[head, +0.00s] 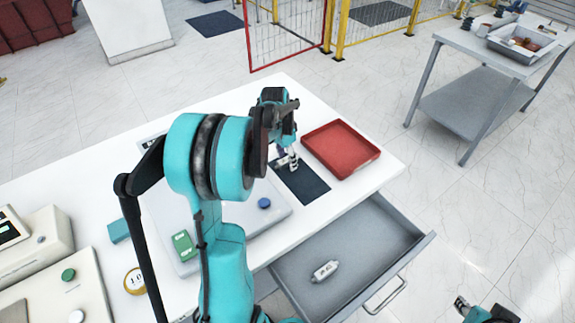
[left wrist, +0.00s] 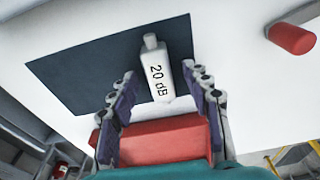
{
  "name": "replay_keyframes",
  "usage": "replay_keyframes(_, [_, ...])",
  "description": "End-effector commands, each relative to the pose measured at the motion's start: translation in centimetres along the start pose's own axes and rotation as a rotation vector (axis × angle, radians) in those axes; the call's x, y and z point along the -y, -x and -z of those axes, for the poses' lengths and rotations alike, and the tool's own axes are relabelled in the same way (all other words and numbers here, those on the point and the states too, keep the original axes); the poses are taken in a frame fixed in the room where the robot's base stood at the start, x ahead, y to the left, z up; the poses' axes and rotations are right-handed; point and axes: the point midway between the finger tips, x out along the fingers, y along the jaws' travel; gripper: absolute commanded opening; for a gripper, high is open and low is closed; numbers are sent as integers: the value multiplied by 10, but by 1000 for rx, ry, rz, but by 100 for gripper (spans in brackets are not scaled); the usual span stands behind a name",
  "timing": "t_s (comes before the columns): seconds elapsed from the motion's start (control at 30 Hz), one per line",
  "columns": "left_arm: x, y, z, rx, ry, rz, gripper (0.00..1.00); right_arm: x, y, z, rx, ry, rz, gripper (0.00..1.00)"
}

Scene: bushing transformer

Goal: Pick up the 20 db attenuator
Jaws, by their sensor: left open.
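The 20 dB attenuator (left wrist: 157,75) is a small white body with a narrow end and black "20 dB" print. In the left wrist view it shows over a dark mat (left wrist: 80,75), label facing the camera. My left gripper (left wrist: 160,76) is open, with one purple-padded finger on each side of the attenuator and gaps between. In the head view my left gripper (head: 286,160) is over the dark mat (head: 310,187), and I cannot make out the attenuator there. My right gripper (head: 468,308) is partly in view at the bottom right; its opening is unclear.
A red tray (head: 330,126) sits beside the mat, near the table's right end. The open grey drawer (head: 375,235) holds another small white part (head: 325,271). A blue knob (head: 264,203) and a green block (head: 184,246) are on the left side of the mat.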

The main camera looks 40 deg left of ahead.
Motion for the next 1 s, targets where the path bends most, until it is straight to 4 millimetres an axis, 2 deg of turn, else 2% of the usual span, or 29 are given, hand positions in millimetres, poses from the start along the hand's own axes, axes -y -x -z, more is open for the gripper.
replay_keyframes(0.17, [0,0,0,0,0,0,48,0,1,1,0,0,0,31])
replay_keyframes(0.23, [0,0,0,0,0,0,35,0,1,1,0,0,0,31])
replay_keyframes(0.37, [0,0,0,0,0,0,1,0,1,1,0,0,0,31])
replay_keyframes(0.77, [0,4,1,0,1,0,0,0,2,2,0,0,0,31])
replay_keyframes(0.87, [0,12,2,0,1,0,0,0,5,4,0,0,0,31])
replay_keyframes(1.0, [0,32,5,0,1,0,0,0,14,10,0,0,0,31])
